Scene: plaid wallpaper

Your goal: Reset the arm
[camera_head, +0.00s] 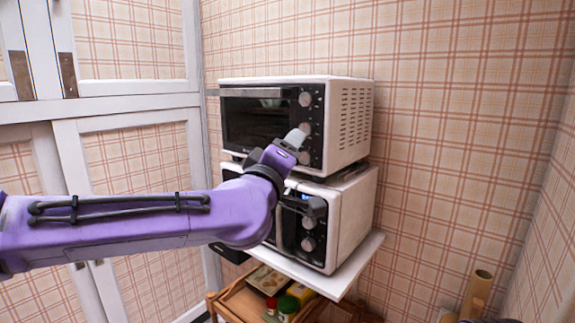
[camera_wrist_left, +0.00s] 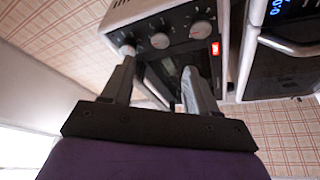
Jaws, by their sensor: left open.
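My purple left arm reaches in from the left in the head view. Its gripper (camera_head: 294,140) is in front of the right side of the upper toaster oven (camera_head: 350,118), by the knob column. In the left wrist view the two fingers of the gripper (camera_wrist_left: 158,68) stand apart with nothing seen between them. One fingertip appears close to a knob (camera_wrist_left: 128,50) of the upper oven; I cannot tell whether it touches. A red light (camera_wrist_left: 215,48) shows on that oven's panel. My right gripper is not in view.
A second white oven (camera_head: 352,215) with a blue display (camera_wrist_left: 279,8) stands below, on a white shelf (camera_head: 335,284). A wooden rack (camera_head: 238,302) beneath holds jars. White cabinets (camera_head: 125,105) are on the left. Plaid wall (camera_head: 455,150) is clear on the right.

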